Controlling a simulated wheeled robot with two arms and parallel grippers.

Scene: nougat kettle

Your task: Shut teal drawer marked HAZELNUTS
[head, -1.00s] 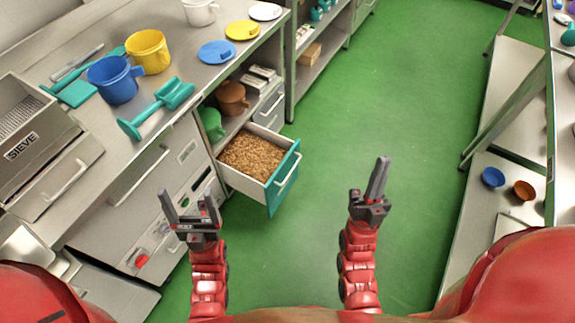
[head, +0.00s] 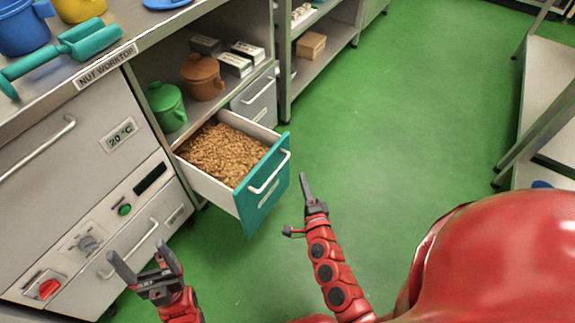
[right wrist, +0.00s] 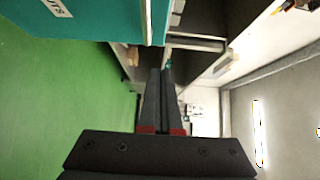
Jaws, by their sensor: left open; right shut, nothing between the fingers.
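The teal-fronted drawer (head: 262,188) is pulled out below the nut worktop, full of brown chopped nuts, with a white handle on its front. Its label is too small to read in the head view; in the right wrist view the teal front (right wrist: 85,20) shows at the top left with part of a white label. My right gripper (head: 305,178) is shut and empty, just right of the drawer front and apart from it. My left gripper (head: 141,250) is open and empty, low in front of the grey cabinet, left of the drawer.
A green pot (head: 166,106) and a brown pot (head: 204,78) stand on the shelf above the drawer. A closed grey drawer (head: 257,102) lies behind it. A teal scoop (head: 65,52) lies on the worktop. Green floor is free to the right.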

